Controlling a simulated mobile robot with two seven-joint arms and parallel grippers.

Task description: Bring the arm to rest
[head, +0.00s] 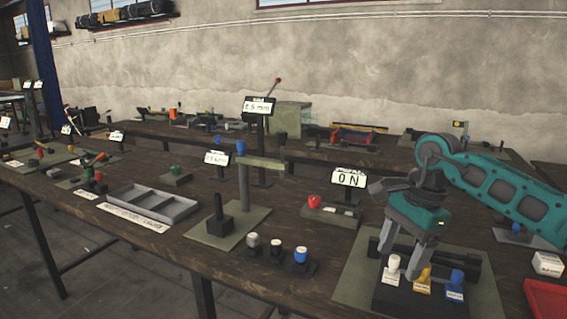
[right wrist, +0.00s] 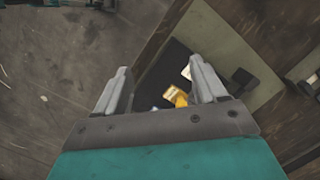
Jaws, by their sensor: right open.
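My right arm (head: 500,185) is teal and grey and reaches in from the right in the head view. Its gripper (head: 400,262) points down over a black block with white, yellow and blue stamp-like pieces, and its jaws are open. In the right wrist view the two grey fingers of the gripper (right wrist: 160,85) stand wide apart with nothing held between them. The yellow piece (right wrist: 176,96) shows between the fingers, beyond them. In the head view the white piece (head: 393,267) is close to one finger; I cannot tell whether they touch. My left gripper is not in view.
A red knob (head: 314,201) and an "ON" sign (head: 348,178) stand left of the gripper. A post (head: 243,195) on a green plate, a grey tray (head: 155,203) and several small round-topped pieces (head: 275,250) are further left. A white box (head: 547,263) sits at right.

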